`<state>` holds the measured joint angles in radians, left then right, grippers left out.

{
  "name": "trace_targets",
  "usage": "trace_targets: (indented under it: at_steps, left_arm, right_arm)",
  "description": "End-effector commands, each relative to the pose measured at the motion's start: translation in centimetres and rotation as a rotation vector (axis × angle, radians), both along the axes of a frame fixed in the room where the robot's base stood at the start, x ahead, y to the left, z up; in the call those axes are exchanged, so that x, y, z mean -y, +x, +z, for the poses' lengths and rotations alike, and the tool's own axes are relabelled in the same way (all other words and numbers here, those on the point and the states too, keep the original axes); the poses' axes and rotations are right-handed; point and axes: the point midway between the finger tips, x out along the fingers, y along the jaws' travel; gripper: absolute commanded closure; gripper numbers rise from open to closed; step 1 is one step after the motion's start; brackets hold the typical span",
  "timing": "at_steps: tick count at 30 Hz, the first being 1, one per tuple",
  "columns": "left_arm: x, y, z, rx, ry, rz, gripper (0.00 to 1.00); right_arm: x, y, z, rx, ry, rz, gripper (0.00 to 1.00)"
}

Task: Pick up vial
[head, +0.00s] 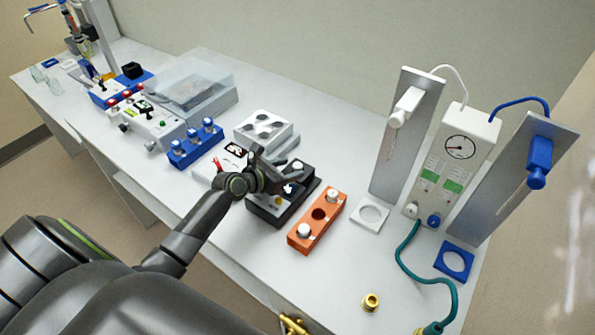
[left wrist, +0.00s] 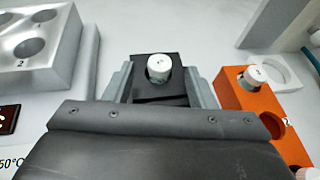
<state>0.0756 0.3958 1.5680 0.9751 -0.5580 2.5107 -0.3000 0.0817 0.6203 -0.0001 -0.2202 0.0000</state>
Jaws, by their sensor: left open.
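A white-capped vial (left wrist: 159,68) stands upright in a black block (left wrist: 178,66) in the left wrist view. In the head view the black device (head: 267,214) lies partly behind my left gripper (head: 277,168). My left gripper is open. Its two grey fingers stand on either side of the vial in the left wrist view; I cannot tell whether they touch it. An orange rack (head: 300,240) to the right holds two white-capped vials, one at each end, with an empty hole between them. The rack also shows in the left wrist view (left wrist: 240,98). My right gripper is out of view.
A blue rack (head: 190,152) with blue-capped vials and a grey block with round wells (head: 265,128) stand to the left. Tall metal stands (head: 402,150) and a gauge box (head: 455,165) stand right. A brass fitting (head: 371,301) lies near the front right.

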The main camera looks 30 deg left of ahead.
Motion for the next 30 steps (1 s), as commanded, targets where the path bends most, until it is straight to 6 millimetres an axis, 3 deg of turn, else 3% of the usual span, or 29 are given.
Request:
trace_targets:
  at_steps: [4,12,24,30]
  left_arm:
    - [0.37,1.16,-0.5,0.001,0.0,0.0,0.49]
    - [0.42,1.3,-0.63,0.0,0.001,0.0,0.49]
    - [0.41,1.27,-0.61,0.0,0.001,0.0,1.0]
    - [0.41,1.28,-0.45,0.0,0.001,0.0,1.0]
  right_arm:
    - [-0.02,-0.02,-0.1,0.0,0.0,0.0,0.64]
    - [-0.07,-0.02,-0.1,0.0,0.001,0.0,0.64]
    - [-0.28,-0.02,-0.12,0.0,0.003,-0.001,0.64]
    - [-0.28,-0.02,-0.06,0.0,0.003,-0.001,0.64]
